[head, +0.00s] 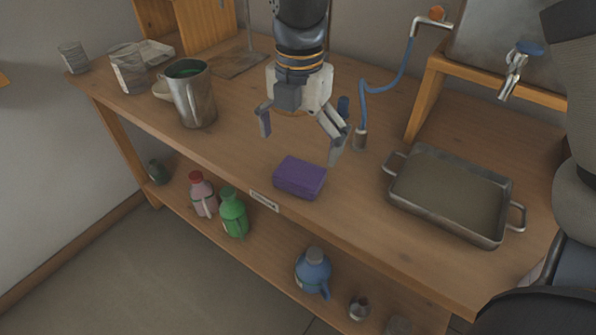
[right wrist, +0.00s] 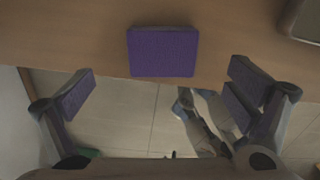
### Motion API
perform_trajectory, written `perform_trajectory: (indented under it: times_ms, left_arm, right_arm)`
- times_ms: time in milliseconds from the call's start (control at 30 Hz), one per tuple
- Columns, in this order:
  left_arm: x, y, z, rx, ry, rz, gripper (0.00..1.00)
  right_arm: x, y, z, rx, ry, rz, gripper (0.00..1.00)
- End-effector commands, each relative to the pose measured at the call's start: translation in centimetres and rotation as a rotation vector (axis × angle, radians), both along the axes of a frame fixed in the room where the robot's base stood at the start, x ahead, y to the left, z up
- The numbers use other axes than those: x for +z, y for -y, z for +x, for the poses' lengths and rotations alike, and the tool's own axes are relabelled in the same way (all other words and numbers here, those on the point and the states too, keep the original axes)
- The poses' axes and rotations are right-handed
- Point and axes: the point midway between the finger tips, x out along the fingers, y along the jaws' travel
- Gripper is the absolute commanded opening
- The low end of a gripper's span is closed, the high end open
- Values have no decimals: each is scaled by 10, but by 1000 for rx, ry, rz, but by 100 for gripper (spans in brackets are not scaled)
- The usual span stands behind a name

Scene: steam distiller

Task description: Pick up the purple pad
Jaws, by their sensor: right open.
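The purple pad (head: 299,178) is a small block lying flat near the front edge of the wooden table, above a small label. In the right wrist view the pad (right wrist: 163,52) lies at the table's edge, upper middle, between the lines of the two fingers. My right gripper (head: 300,143) is open and empty, with its fingers spread wide, above and a little behind the pad. It does not touch the pad. Its finger faces look purple in the right wrist view (right wrist: 162,92). My left gripper is not in view.
A metal tray with handles (head: 448,194) stands right of the pad. A metal pitcher (head: 196,100) stands to the left, and a blue hose (head: 383,85) behind. Bottles, including a green one (head: 233,214), stand on the lower shelf. The tabletop around the pad is clear.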

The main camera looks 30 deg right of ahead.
Motion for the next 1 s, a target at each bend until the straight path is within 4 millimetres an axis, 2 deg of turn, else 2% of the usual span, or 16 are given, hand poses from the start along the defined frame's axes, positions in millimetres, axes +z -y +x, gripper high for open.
perform_trajectory:
  times_ms: [333,433,600,633,667,833,867,1000]
  left_arm:
    - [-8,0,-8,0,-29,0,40]
    - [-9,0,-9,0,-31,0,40]
    - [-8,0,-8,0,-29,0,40]
    - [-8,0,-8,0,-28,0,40]
    - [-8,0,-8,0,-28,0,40]
    - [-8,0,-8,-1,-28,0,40]
    - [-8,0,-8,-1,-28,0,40]
    - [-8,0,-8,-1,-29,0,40]
  right_arm:
    - [-58,-2,-7,-1,-3,-1,98]
    - [-64,-2,-7,-1,1,-1,98]
    - [-62,-2,-6,-1,4,-1,98]
    - [-62,-2,-6,-1,4,-1,96]
    - [-62,-2,-6,-1,5,-1,89]
    - [-62,-2,-6,-1,4,0,51]
    - [-62,-2,-6,-1,4,0,47]
    - [-62,-2,-6,-1,4,0,47]
